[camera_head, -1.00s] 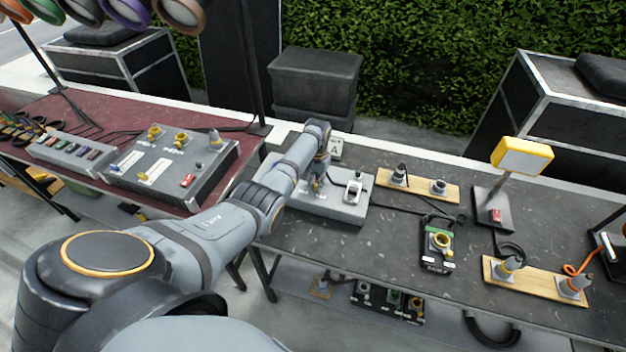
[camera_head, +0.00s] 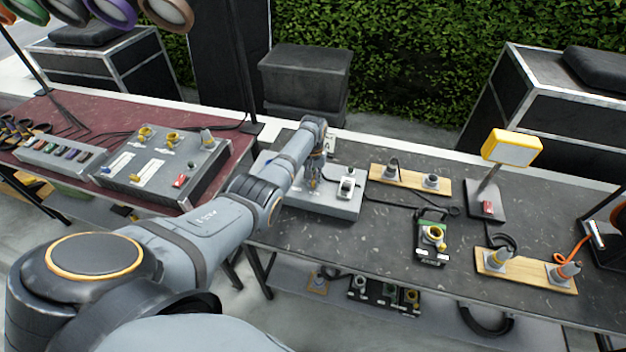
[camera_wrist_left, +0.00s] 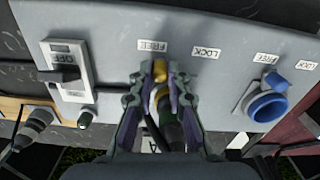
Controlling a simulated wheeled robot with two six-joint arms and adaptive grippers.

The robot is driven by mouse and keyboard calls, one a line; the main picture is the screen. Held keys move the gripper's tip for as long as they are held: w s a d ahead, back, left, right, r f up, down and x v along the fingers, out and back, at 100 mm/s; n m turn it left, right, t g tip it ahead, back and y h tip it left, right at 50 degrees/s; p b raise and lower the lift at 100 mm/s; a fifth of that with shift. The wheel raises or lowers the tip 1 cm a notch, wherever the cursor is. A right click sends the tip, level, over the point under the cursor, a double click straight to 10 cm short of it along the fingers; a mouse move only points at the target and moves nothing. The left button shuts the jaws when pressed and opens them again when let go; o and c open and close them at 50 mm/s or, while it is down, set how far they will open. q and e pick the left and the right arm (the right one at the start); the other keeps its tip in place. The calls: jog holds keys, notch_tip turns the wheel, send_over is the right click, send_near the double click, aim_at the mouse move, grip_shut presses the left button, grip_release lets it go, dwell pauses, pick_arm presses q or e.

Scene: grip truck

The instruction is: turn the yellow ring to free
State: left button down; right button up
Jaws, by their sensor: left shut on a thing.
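The yellow ring (camera_wrist_left: 160,70) sits on the grey box (camera_wrist_left: 215,80) in the left wrist view, with its yellow tab near a FREE label. A LOCK label lies to the right. My left gripper (camera_wrist_left: 157,84) is shut around the ring, a purple-lined finger on each side. A dark green plug with a cable stands in the ring, partly hidden by the fingers. In the head view my left gripper (camera_head: 314,184) is over the left half of the same grey box (camera_head: 325,206), and the ring is mostly hidden. My right gripper is out of view.
A blue ring socket (camera_wrist_left: 266,104) with its own FREE and LOCK labels and an OFF switch (camera_wrist_left: 68,72) flank the gripper. Wooden plug boards (camera_head: 410,180), a small black box (camera_head: 432,243) and a yellow lamp (camera_head: 512,148) stand to the right on the dark table.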

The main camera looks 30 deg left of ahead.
aim_at(314, 181)
pick_arm(q)
jog(key=c, duration=1.3)
grip_release()
jog(key=shift+w, duration=0.1)
jog(key=shift+r, duration=0.1)
notch_tip(314, 181, up, 12)
